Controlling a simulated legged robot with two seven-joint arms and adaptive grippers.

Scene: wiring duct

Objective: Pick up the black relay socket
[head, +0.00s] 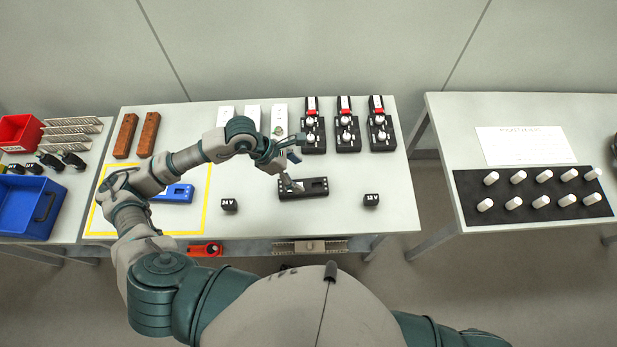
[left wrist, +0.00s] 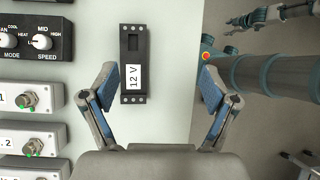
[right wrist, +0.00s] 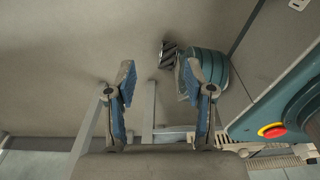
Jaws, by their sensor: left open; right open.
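The black relay socket (head: 316,187) lies flat near the front edge of the middle table, its long side left to right. In the left wrist view the socket (left wrist: 133,62) shows a white "12 V" label and stands upright in the picture. My left gripper (head: 294,170) is open above the socket, partly covering its left end. In the left wrist view my left gripper (left wrist: 158,82) has its fingers on either side of the socket, which sits nearer the left finger. My right gripper (right wrist: 159,75) is open and empty, low beside the table, over the floor.
A 24V block (head: 229,204) and a 12V block (head: 371,200) flank the socket. Black knob units (head: 345,137) stand behind it. A blue part (head: 178,194) lies in a yellow outline (head: 207,205) at left. A red-orange item (head: 205,249) is below the front edge.

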